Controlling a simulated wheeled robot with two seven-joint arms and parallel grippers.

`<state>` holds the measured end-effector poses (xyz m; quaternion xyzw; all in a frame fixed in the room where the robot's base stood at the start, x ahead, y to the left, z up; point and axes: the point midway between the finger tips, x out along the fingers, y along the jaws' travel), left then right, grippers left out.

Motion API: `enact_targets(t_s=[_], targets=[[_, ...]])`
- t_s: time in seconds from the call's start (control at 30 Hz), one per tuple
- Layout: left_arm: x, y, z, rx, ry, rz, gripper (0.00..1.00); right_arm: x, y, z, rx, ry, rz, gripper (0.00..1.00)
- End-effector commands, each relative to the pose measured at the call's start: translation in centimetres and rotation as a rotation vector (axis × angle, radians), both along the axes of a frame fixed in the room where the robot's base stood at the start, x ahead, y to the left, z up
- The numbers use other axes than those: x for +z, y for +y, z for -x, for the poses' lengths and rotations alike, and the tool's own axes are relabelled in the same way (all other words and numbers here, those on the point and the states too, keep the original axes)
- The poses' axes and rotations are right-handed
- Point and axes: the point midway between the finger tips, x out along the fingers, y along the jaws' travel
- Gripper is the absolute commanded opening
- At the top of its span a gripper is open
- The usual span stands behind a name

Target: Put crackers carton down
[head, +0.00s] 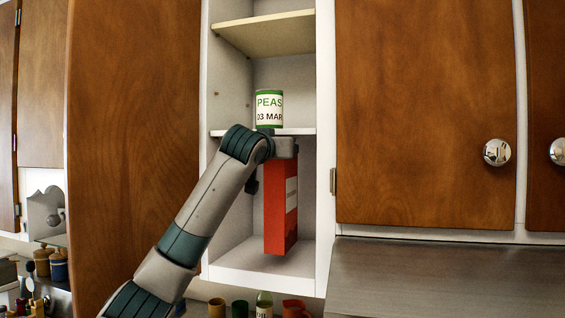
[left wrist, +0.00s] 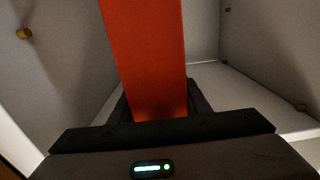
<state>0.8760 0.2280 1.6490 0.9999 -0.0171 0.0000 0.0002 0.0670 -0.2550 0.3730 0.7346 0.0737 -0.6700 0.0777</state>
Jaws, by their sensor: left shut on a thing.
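The crackers carton (head: 276,215) is a tall red box with a pale label on its side. It is upright inside the lowest compartment of the open cupboard in the head view. My left gripper (head: 282,160) is shut on its upper part, and the left wrist view shows the red carton (left wrist: 148,60) between the dark fingers. The carton's bottom is close to the compartment floor (head: 245,264); I cannot tell whether it touches. My right gripper is in neither view.
A PEAS can (head: 269,108) stands on the shelf just above my left gripper. An empty-looking shelf (head: 265,32) is higher up. The open cupboard door (head: 135,130) is at the left, and a closed door (head: 425,110) is at the right. Cups (head: 295,308) stand below.

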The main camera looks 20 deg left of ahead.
Motion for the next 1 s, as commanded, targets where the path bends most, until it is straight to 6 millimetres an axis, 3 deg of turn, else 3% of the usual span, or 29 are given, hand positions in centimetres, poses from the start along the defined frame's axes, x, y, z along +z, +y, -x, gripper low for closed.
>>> enact_targets(t_s=[0.13,0.43,0.93,0.97,1.0], targets=[[0.3,0.0,-0.9,0.0,0.0,0.0,0.0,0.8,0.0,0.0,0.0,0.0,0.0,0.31],[-2.7,0.0,-0.9,0.0,-0.001,-0.002,0.0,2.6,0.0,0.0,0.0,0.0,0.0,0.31],[-3.8,0.0,-0.9,0.0,-0.002,0.0,0.0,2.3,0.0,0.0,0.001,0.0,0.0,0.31],[-3.8,0.0,-0.9,0.0,0.0,0.0,0.48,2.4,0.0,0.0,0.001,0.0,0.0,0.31],[-3.8,0.0,-0.9,0.0,0.0,0.0,0.57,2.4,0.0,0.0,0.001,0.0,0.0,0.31]])
